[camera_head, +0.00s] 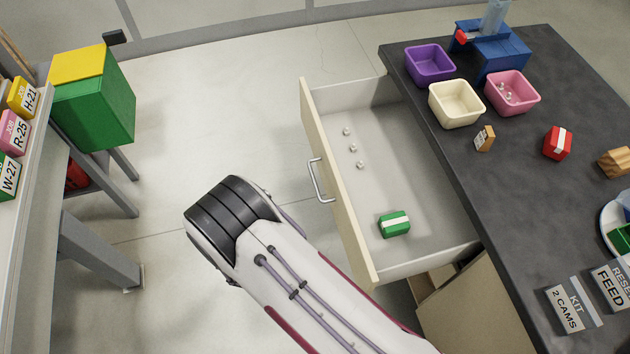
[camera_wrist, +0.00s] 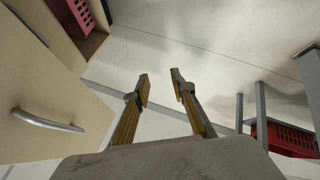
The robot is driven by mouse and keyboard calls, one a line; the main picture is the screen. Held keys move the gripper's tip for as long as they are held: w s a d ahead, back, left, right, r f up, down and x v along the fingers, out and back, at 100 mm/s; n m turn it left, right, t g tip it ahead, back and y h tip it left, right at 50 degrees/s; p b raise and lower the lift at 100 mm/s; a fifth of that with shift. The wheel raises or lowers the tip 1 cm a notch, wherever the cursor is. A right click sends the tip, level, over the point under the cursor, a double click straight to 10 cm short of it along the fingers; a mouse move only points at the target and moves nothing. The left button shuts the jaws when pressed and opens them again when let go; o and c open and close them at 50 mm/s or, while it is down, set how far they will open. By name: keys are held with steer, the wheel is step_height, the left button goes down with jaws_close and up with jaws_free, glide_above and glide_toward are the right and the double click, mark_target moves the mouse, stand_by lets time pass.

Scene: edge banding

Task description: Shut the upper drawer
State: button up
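The upper drawer stands pulled out from under the dark worktop in the head view, its cream front (camera_head: 340,180) facing left with a metal handle (camera_head: 320,180). Inside lie a green box with a white band (camera_head: 394,224) and several small white pieces (camera_head: 351,149). In the wrist view my gripper (camera_wrist: 162,88) is open, with nothing between its fingers. A cream panel with a curved handle (camera_wrist: 48,122) shows left of the fingers, apart from them; I cannot tell whether it is the upper drawer's front. My gripper is hidden in the head view.
The worktop (camera_head: 480,190) carries purple (camera_head: 430,65), cream (camera_head: 456,104) and pink bins (camera_head: 512,92), and a red box (camera_head: 557,143). A bench with a green-and-yellow box (camera_head: 95,100) stands left. Bare floor (camera_head: 230,120) lies between bench and drawer.

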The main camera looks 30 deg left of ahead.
steer(key=w+d+n+t, duration=0.1)
steer(key=w+d+t, duration=0.1)
steer(key=w+t, duration=0.1)
steer(key=n+t+h, duration=0.2)
steer(key=t+h, duration=0.1)
steer(key=t, duration=0.4)
glide_toward(315, 181)
steer(key=w, duration=0.2)
steer(key=shift+d+f, duration=0.15)
steer(key=shift+f, duration=0.05)
steer(key=shift+w, duration=0.2)
steer(key=shift+w+f, duration=0.2)
steer(key=shift+w, duration=1.05)
steer(key=shift+w+f, duration=0.2)
steer(key=shift+w, duration=1.05)
steer(key=shift+w+f, duration=0.2)
steer(key=shift+w, duration=1)
jaws_close()
